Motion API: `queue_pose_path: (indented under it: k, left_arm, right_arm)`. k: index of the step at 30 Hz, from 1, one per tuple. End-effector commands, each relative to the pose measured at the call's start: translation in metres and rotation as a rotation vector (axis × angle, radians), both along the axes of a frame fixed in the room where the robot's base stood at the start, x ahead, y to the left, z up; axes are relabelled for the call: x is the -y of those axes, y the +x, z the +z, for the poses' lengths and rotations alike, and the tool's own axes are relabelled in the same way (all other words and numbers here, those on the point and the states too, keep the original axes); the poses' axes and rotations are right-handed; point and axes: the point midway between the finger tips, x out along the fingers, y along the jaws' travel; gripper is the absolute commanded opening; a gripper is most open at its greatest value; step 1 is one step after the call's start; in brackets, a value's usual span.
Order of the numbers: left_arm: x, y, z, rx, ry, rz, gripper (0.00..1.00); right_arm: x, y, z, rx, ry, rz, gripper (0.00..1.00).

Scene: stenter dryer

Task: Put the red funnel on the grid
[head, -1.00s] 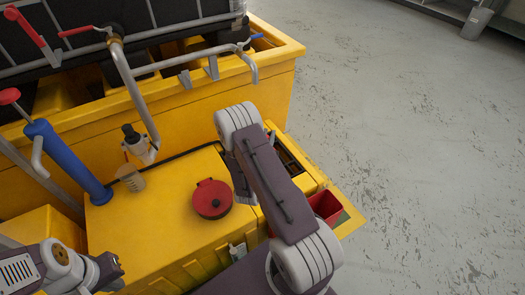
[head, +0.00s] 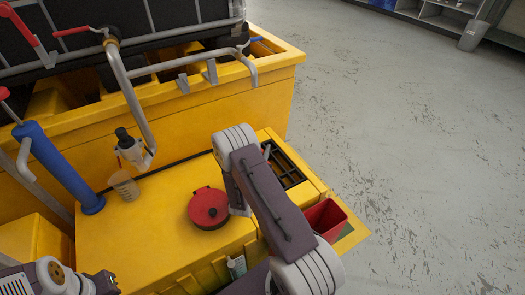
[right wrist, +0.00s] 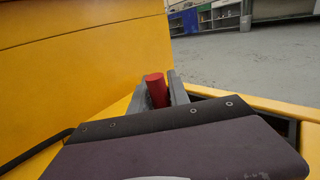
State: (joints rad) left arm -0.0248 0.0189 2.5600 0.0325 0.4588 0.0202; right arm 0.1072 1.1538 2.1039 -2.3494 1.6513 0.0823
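The red funnel (right wrist: 157,90) shows in the right wrist view as a red upright cylindrical part between the two grey fingers of my right gripper (right wrist: 160,92). The fingers close on it from both sides; its lower part is hidden behind the gripper body. In the head view my right arm covers most of this gripper (head: 266,150) and the funnel. The dark grid (head: 287,168) lies in the recess at the right end of the yellow top, just right of the gripper. My left gripper (head: 104,283) is at the lower left, and its fingers are not clear.
A clear beaker (head: 124,186), a bottle (head: 130,150) and a blue cylinder (head: 58,165) are further left. A red bin (head: 325,218) is at the right edge. A yellow wall rises behind.

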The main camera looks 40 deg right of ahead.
Motion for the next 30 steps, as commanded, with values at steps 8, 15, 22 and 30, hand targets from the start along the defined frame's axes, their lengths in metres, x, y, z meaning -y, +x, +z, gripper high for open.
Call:
queue_pose_path:
  k: [8, 15, 22, 30]
  left_arm:
    - [0.0, 0.0, 0.0, 0.0, 0.0, 0.0, 0.0]
    - [0.0, 0.0, 0.011, 0.0, 0.0, 0.0, 0.0]
    - [0.0, 0.0, 0.03, 0.0, 0.0, 0.0, 0.0]
    - [0.0, 0.0, 0.041, 0.0, 0.0, 0.0, 0.0]
  right_arm:
    - [0.0, 0.0, 0.001, 0.0, 0.0, 0.0, 0.38]
    - [-0.013, -0.008, 0.005, -0.004, 0.002, 0.004, 0.38]
    - [-0.056, -0.042, 0.008, -0.004, -0.001, 0.008, 0.38]
    - [-0.09, -0.07, 0.005, -0.002, 0.001, 0.004, 0.38]
